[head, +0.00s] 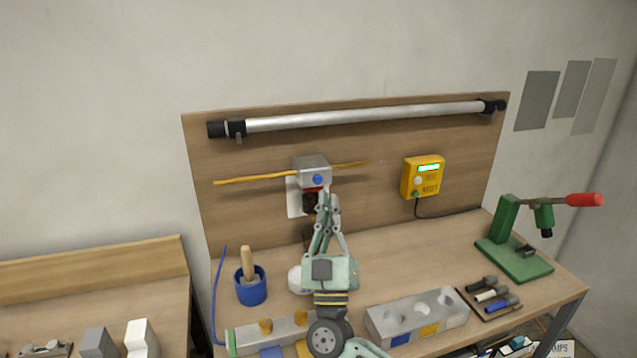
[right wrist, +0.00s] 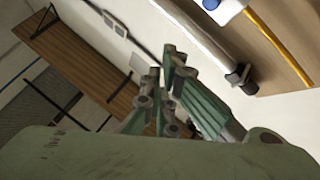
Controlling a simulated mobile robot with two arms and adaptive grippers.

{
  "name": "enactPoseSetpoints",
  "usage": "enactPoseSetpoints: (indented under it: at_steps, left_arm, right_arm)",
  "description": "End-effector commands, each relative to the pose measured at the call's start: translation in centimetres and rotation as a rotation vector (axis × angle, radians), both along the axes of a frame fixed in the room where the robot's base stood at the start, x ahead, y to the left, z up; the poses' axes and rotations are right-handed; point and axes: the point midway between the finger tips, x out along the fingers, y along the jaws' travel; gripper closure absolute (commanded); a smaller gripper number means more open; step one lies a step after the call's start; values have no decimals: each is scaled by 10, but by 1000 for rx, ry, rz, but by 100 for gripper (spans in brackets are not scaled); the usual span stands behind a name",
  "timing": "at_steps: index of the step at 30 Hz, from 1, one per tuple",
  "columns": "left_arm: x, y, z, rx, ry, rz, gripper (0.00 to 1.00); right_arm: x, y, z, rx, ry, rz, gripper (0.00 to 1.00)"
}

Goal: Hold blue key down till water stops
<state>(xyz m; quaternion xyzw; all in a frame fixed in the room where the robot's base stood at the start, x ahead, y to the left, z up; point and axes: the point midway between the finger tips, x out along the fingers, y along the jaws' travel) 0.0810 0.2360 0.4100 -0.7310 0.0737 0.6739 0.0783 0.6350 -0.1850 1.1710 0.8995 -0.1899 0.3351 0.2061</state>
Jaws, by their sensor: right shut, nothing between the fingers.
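A grey box (head: 312,165) is mounted on the wooden back board, with a round blue key (head: 317,180) on its front. A red strip and a dark part show just under the box, partly behind my fingers. My right gripper (head: 324,197) is shut and empty, its fingertips pointing up just below the blue key. I cannot tell whether they touch anything there. In the right wrist view the shut fingers (right wrist: 172,62) show in the middle, and a blue round part (right wrist: 211,4) shows at the top edge, apart from them. No water can be made out. My left gripper is not in view.
A yellow rod (head: 255,179) runs out both sides of the box. A yellow device (head: 423,177) with a lit display hangs to the right. On the bench are a blue cup (head: 250,291), a grey block with holes (head: 385,323) and a green press (head: 505,255).

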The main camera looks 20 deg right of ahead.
Motion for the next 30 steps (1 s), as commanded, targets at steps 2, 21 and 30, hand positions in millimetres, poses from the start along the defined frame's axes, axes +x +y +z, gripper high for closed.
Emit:
enactPoseSetpoints:
  at_steps: [2, 21, 30]
  left_arm:
    - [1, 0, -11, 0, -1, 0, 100]
    - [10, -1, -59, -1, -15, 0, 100]
    - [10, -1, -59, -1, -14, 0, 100]
  right_arm:
    - [8, 1, -4, 0, -1, 0, 100]
    - [80, 3, -1, 1, 0, 1, 100]
    - [82, 3, 0, 1, 1, 1, 100]
